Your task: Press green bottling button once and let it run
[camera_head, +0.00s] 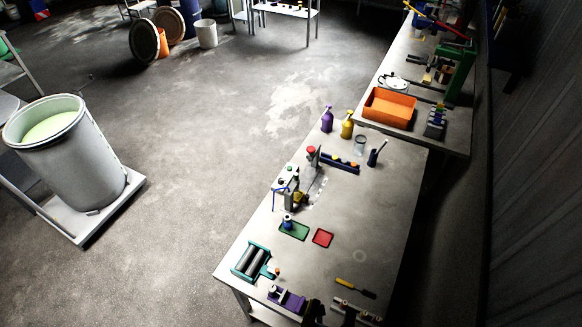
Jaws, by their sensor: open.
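A small grey and white machine (288,186) stands near the left edge of the near workbench, with dark parts and a thin blue piece on it. A red-topped device (312,155) stands just behind it. Small coloured details show on the machine, but they are too small to tell whether one is the green bottling button. A small blue and white container (288,221) stands on a green tray (298,231) in front of the machine. My gripper is not in this view.
The near workbench (385,225) also holds a red tray (322,237), a teal roller device (250,261), a yellow-handled tool (352,287), and purple (327,119) and yellow (347,125) bottles. An orange bin (389,108) sits on the far bench. A drum (70,160) of pale green material stands left. The middle floor is clear.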

